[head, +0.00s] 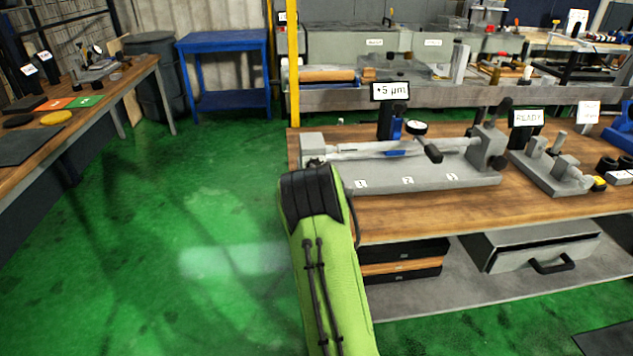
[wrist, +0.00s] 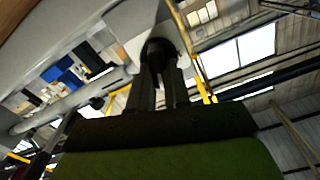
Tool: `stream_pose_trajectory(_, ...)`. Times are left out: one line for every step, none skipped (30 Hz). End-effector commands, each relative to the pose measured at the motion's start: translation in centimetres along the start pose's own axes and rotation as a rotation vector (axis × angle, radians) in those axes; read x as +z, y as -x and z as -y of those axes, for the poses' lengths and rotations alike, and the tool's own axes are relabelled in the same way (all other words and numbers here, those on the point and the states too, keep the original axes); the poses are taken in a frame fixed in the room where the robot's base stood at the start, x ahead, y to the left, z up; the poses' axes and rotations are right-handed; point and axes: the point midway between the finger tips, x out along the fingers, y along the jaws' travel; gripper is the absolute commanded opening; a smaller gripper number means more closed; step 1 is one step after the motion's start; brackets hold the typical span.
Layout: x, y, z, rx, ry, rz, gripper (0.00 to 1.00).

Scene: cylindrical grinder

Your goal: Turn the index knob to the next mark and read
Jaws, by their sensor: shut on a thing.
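In the wrist view my gripper (wrist: 159,82) is shut on a dark round knob (wrist: 158,50), the index knob, which sits against a pale grey block. The fingers cover part of the knob, and no mark on it can be made out. In the head view my green and black arm reaches the left end of a grey bench fixture (head: 430,178) and hides the knob and fingertips. A bar lies along the fixture, with a round dial gauge (head: 416,128) near its middle. A display (head: 390,91) behind it reads +5 µm.
Labels 1, 2 and 3 line the fixture's front. A smaller fixture (head: 552,172) with a READY sign (head: 528,118) stands to its right on the wooden bench (head: 400,215). A grey drawer unit sits below. The green floor (head: 180,200) at left is clear.

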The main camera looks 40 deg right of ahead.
Motion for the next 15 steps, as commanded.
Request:
stream_pose_trajectory(0.23, 0.01, -0.12, 0.000, -0.021, -0.002, 0.00)
stream_pose_trajectory(0.21, 0.01, -0.12, 0.000, -0.032, -0.002, 0.00)
stream_pose_trajectory(0.22, 0.01, -0.11, 0.000, -0.045, -0.001, 0.00)
stream_pose_trajectory(0.23, 0.01, -0.10, 0.000, -0.053, 0.000, 0.00)
stream_pose_trajectory(0.22, 0.01, -0.09, 0.000, -0.061, 0.000, 0.00)
stream_pose_trajectory(0.19, 0.01, -0.09, 0.000, -0.069, 0.000, 0.00)
stream_pose_trajectory(0.15, 0.01, -0.09, 0.000, -0.075, 0.000, 0.00)
stream_pose_trajectory(0.12, 0.02, -0.09, 0.000, -0.079, 0.000, 0.00)
stream_pose_trajectory(0.10, 0.02, -0.09, 0.000, -0.084, 0.000, 0.00)
stream_pose_trajectory(0.08, 0.02, -0.10, 0.001, -0.087, 0.000, 0.00)
stream_pose_trajectory(0.06, 0.02, -0.10, 0.001, -0.089, 0.001, 0.00)
stream_pose_trajectory(0.05, 0.02, -0.10, 0.001, -0.091, 0.001, 0.00)
stream_pose_trajectory(0.05, 0.02, -0.09, 0.001, -0.092, 0.001, 0.00)
stream_pose_trajectory(0.04, 0.02, -0.09, 0.001, -0.092, 0.001, 0.00)
stream_pose_trajectory(0.03, 0.02, -0.09, 0.001, -0.092, 0.002, 0.00)
